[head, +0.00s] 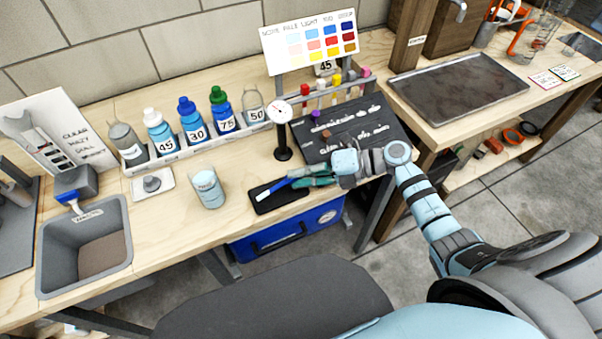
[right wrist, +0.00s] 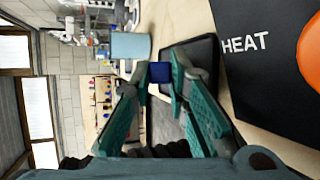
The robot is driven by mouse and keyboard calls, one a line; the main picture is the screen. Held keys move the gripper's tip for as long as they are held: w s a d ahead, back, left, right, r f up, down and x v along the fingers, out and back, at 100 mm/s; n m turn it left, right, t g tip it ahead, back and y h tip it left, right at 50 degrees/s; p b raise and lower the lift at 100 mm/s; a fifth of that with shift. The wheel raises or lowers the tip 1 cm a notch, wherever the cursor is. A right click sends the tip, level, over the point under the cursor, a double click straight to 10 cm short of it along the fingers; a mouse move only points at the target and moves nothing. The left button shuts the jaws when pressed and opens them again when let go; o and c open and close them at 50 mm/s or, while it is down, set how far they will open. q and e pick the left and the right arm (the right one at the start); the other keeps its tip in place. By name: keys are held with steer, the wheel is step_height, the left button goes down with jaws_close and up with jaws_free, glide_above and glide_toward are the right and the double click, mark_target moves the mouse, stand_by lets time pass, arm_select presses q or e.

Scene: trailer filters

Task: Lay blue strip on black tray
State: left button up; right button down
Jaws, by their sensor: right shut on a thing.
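My right gripper (head: 293,180) is over the bench, its green fingers shut on the blue end of the blue strip (head: 276,187). The strip's other end is white and points left. The strip lies over the small black tray (head: 290,199) at the bench's front edge; I cannot tell whether it touches it. In the right wrist view the strip's blue end (right wrist: 160,72) shows between the fingertips (right wrist: 161,74), beside the black tray (right wrist: 207,58). My left gripper is not in view.
A glass of light-blue liquid (head: 208,190) stands just left of the tray. Behind are a round dial on a stand (head: 281,135), a rack of bottles (head: 180,153) and a dark board with white pieces (head: 378,120). A grey bin (head: 46,250) sits at left.

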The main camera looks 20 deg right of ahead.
steer(key=c, duration=1.5)
jaws_free()
steer(key=shift+r, duration=0.1)
steer(key=shift+o, duration=0.2)
steer(key=o, duration=0.5)
steer(key=shift+s, duration=0.1)
